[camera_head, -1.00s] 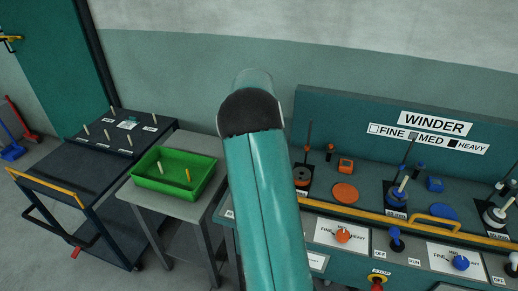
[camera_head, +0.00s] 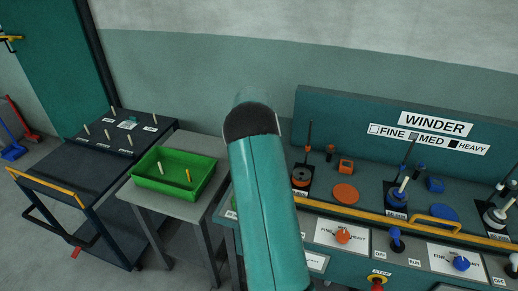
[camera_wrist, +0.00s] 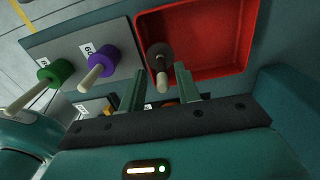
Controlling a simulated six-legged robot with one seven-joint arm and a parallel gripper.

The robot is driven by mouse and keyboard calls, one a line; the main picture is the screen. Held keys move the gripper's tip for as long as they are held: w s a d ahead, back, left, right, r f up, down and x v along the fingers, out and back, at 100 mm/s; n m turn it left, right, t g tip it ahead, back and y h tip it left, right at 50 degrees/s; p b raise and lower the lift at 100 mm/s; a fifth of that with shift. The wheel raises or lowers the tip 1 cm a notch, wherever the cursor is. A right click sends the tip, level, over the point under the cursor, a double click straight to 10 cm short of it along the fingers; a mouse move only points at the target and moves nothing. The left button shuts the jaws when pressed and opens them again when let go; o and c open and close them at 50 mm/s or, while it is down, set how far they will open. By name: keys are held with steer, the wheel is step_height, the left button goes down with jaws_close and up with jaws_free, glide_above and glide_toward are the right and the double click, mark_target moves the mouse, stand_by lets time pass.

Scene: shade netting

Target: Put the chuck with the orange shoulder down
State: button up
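In the wrist view my gripper (camera_wrist: 160,70) has its two green fingers apart with a clear gap between them. A dark grey chuck with a pale peg (camera_wrist: 159,55) stands just beyond the fingertips, at the left edge of a red tray (camera_wrist: 247,30); no orange shoulder shows on it. A small orange patch (camera_wrist: 172,103) shows low between the fingers, mostly hidden, and I cannot tell what it belongs to. In the head view my gripper is hidden behind my teal arm.
In the wrist view a purple chuck (camera_wrist: 101,60) and a green chuck (camera_wrist: 61,72) stand left of the tray. In the head view a green bin (camera_head: 150,182) holds two pegs, and the winder bench (camera_head: 370,200) carries an orange disc (camera_head: 345,193) and knobs.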

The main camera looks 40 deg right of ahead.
steer(key=shift+r, duration=0.15)
step_height(320, 180, up, 12)
stand_by(0.5)
steer(key=s+a+r+n+t, duration=0.1)
steer(key=s+a+r+n, duration=0.3)
steer(key=a, duration=0.5)
steer(key=s+a+r+n+t, duration=0.1)
steer(key=a+r+n, duration=0.45)
steer(key=a, duration=0.35)
steer(key=s+a+r+n+t, duration=0.1)
steer(key=s+a+r+n, duration=0.25)
steer(key=a+n, duration=0.4)
steer(key=s+a+f+n+t, duration=0.1)
steer(key=s+a+f+n, duration=0.1)
steer(key=s+a+n, duration=0.4)
steer(key=s+a+f+n+t, duration=0.1)
steer(key=s+a+f+n, duration=0.1)
steer(key=s+a+n, duration=0.5)
steer(key=s+a, duration=0.3)
steer(key=a, duration=0.2)
steer(key=shift+s+n+t, duration=0.3)
steer(key=shift+s, duration=0.05)
